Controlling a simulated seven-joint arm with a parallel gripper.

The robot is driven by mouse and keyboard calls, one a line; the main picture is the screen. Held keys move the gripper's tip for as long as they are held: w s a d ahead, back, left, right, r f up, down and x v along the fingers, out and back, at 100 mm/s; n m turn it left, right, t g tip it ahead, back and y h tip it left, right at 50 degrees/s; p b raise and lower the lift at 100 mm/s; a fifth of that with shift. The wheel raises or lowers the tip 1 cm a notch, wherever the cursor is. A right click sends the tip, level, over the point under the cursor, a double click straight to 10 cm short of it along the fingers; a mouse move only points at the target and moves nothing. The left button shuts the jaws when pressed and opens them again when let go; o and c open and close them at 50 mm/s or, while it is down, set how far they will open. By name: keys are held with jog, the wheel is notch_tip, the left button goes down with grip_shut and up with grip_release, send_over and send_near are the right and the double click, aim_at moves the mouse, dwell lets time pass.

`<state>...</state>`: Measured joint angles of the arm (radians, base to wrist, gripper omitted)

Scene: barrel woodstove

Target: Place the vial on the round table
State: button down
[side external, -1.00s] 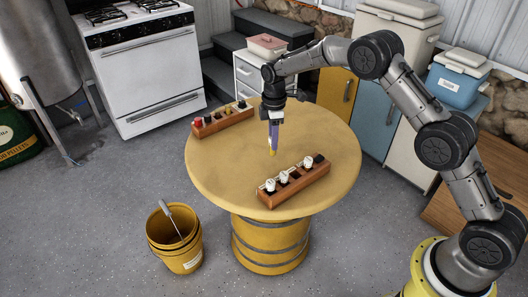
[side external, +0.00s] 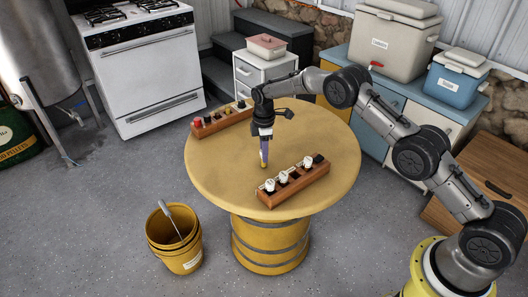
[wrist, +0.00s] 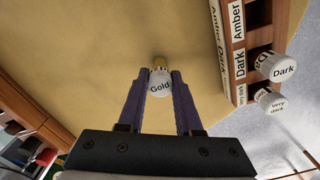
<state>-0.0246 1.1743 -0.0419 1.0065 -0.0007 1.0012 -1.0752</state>
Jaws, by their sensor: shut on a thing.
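The vial (wrist: 160,82) has a white cap reading "Gold" in the wrist view, with a gold-coloured body under it. My gripper (wrist: 159,88) is shut on it, one purple finger on each side. In the side view my gripper (side external: 264,153) points down with the vial's yellow lower end (side external: 264,165) just below the fingertips. The vial is upright, low over or touching the round table (side external: 225,185); I cannot tell which. The tan round table stands on a yellow barrel.
A wooden rack (side external: 305,187) with white-capped vials lies at the table's front right, its labels including "Amber" and "Dark" in the wrist view. Another rack (side external: 225,121) with red and dark tops lies at the back left. The tabletop between them is clear.

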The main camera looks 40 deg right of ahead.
jog(key=shift+f, duration=0.15)
jog(key=c, duration=0.6)
grip_release()
notch_tip(320, 180, up, 13)
jog(key=shift+f, duration=0.2)
